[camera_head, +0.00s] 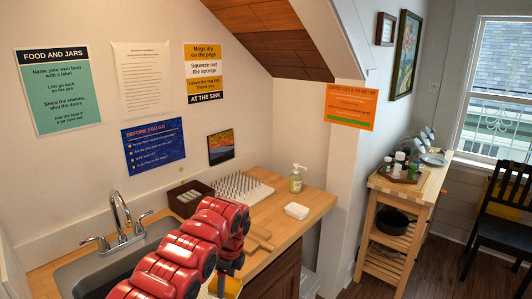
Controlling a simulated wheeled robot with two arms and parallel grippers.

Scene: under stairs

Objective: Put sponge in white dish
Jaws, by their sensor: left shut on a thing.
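The white dish (296,210) is a small, shallow, square dish on the wooden counter, right of the drying rack. My left arm is red and comes in from the bottom left, over the sink. Its dark gripper (231,266) points down near the counter's front edge. It is shut on the yellow sponge (229,288), which shows just below the fingers, partly hidden by the arm and close to the bottom edge of the picture. The sponge is apart from the dish, nearer to me and to the left. My right gripper does not show.
A pegged drying rack (241,187), a dark box (190,198) and a soap bottle (296,178) stand behind. A wooden board (259,238) lies between gripper and dish. The sink (92,275) is at left.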

